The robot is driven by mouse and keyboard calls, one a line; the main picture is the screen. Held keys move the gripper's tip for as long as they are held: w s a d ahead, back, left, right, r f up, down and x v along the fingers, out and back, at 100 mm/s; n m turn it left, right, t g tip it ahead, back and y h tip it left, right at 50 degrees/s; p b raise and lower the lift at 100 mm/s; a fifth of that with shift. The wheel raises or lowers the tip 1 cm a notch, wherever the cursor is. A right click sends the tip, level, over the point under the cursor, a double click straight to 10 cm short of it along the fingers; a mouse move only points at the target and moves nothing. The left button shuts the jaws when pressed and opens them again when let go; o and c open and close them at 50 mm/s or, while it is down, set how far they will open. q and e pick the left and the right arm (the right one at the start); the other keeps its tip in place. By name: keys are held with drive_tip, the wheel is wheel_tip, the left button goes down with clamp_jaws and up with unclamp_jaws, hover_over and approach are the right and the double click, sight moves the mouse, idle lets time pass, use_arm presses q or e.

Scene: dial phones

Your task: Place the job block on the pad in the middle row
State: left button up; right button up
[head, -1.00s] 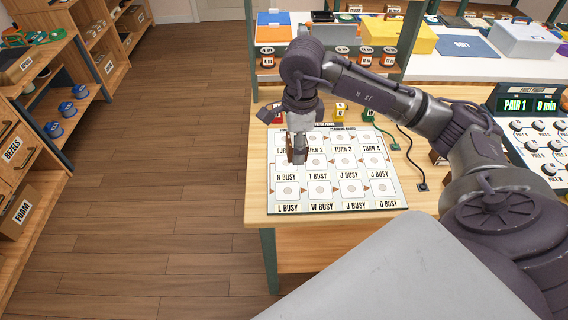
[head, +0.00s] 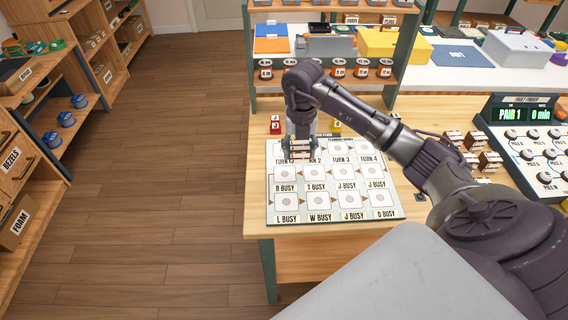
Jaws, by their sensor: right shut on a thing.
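The planning board (head: 272,213) lies on the wooden table, with rows of white pads and printed labels. Middle-row pads show with round marks, such as the second-column pad (head: 316,172) and the third-column pad (head: 346,171); they look empty. My right gripper (head: 299,154) points down over the board's upper left, above the top row. It is shut on a small brown and white block (head: 300,146), probably the job block; the fingers partly hide it. The gripper covers part of the top-left pads. I cannot tell the block's exact height above the board. My left gripper is out of view.
Several brown and white blocks (head: 474,141) stand right of my arm, beside the fault finder panel (head: 525,135). A shelf with spools (head: 338,67) rises behind the table.

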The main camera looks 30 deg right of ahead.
sight(284, 174)
drive_tip(key=w+a+f, duration=0.2)
drive_tip(key=a, duration=0.1)
drive_tip(key=shift+a+f, duration=0.15)
drive_tip(key=shift+f, duration=0.1)
wheel_tip(284, 174, down, 3)
drive_tip(key=shift+f+p, duration=0.1)
drive_tip(key=shift+p, duration=0.55)
drive_tip(key=shift+f, duration=0.3)
drive_tip(key=shift+f, duration=0.1)
drive_tip(key=shift+f, duration=0.15)
drive_tip(key=o, duration=1.2)
drive_tip(key=shift+c, duration=0.2)
drive_tip(key=shift+r, duration=0.2)
